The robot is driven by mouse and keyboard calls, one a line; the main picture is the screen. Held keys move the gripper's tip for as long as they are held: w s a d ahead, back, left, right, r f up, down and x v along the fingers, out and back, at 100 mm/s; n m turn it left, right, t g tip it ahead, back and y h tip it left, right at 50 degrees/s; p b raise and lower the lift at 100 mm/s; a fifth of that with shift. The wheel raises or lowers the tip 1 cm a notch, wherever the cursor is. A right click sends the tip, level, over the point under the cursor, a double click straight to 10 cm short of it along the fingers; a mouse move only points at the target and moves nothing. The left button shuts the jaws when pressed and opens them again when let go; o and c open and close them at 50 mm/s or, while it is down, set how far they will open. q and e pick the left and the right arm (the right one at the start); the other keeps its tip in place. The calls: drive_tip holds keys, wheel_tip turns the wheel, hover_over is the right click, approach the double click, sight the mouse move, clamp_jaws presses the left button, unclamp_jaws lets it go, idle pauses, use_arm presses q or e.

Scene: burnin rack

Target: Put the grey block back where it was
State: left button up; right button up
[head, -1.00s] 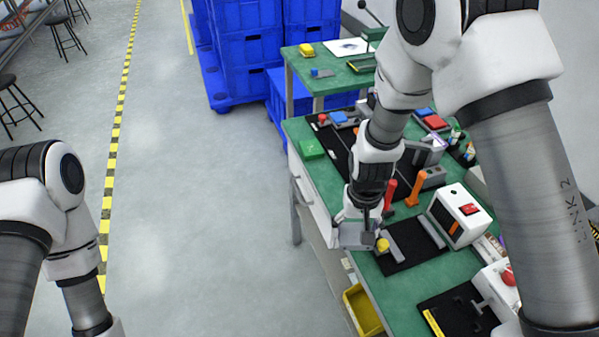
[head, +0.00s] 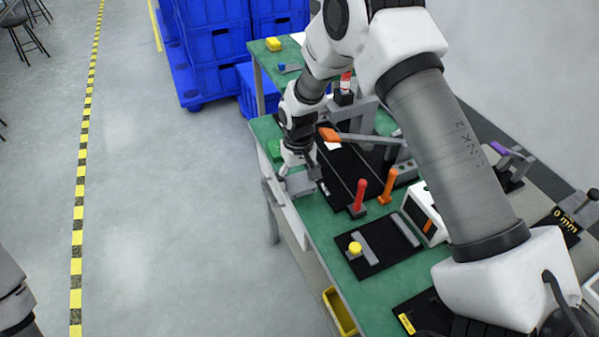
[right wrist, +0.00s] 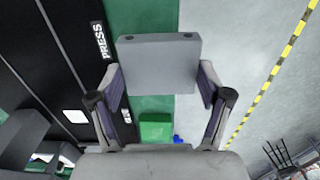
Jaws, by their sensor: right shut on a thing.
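The grey block (right wrist: 158,62) is a flat, square-faced piece with two dark dots along one edge, held between the two fingers of my right gripper (right wrist: 160,90) in the right wrist view. In the head view the right gripper (head: 298,168) is over the near-left edge of the green bench, and the grey block (head: 301,184) shows below it. The block is beside a black mat (right wrist: 72,28) marked PRESS; whether it touches the bench I cannot tell. My left gripper is out of view.
A red handle (head: 360,193) and an orange handle (head: 388,185) stand upright on the bench (head: 318,222). An orange-ended lever (head: 330,134) is close to the right gripper. A yellow knob (head: 355,247) sits nearer. A green block (right wrist: 156,127) is by the gripper.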

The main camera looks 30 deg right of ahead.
sight(300, 175)
drive_tip(key=w+d, duration=0.2)
drive_tip(key=w, duration=0.1)
drive_tip(key=shift+w+d+f+p, duration=0.1)
drive_tip(key=shift+w+f+p, duration=0.05)
drive_tip(key=shift+w+p, duration=0.15)
wheel_tip(300, 175, down, 3)
drive_tip(key=shift+f+p, duration=0.15)
drive_tip(key=shift+p, duration=0.45)
drive_tip(key=shift+f, duration=0.3)
drive_tip(key=o, duration=1.1)
drive_tip(key=shift+r, duration=0.1)
drive_tip(key=shift+r, duration=0.25)
wheel_tip(300, 175, up, 12)
drive_tip(key=shift+f+b, duration=0.15)
drive_tip(key=shift+b, duration=1.1)
